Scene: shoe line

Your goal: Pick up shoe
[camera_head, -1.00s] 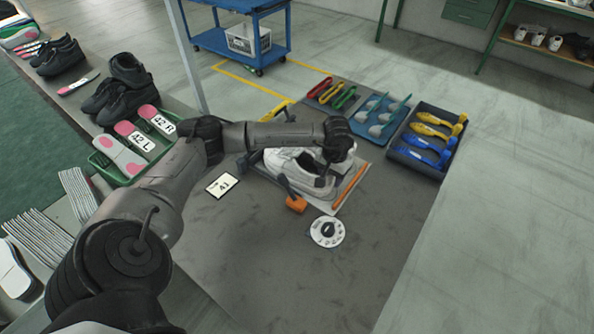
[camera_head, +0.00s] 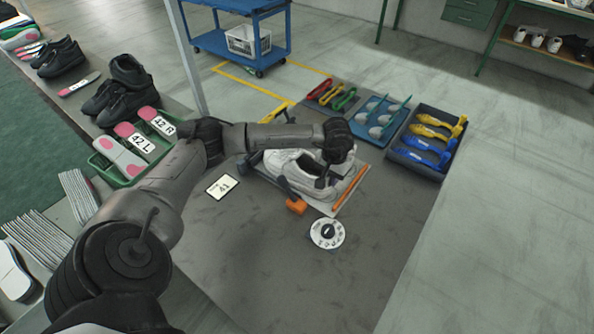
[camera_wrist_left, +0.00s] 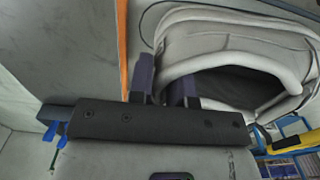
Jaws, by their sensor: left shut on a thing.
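A light grey-white shoe (camera_head: 283,163) sits on a pale board with an orange strip (camera_head: 350,187) on the grey mat. My left gripper (camera_head: 328,178) reaches over it from the left and is at the end of the shoe nearer the right, partly hiding it. In the left wrist view the shoe (camera_wrist_left: 215,40) shows its open collar and dark inside. The two dark fingers (camera_wrist_left: 163,88) are at the collar edge, one outside and one inside, shut on the shoe wall. My right gripper is not in view.
An orange-ended clamp (camera_head: 297,207) stands close to the shoe's front side. A white dial (camera_head: 326,233) and a card marked 41 (camera_head: 222,186) lie on the mat (camera_head: 270,262). Tool trays, including a dark tray (camera_head: 412,168), stand behind to the right. The mat's front is clear.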

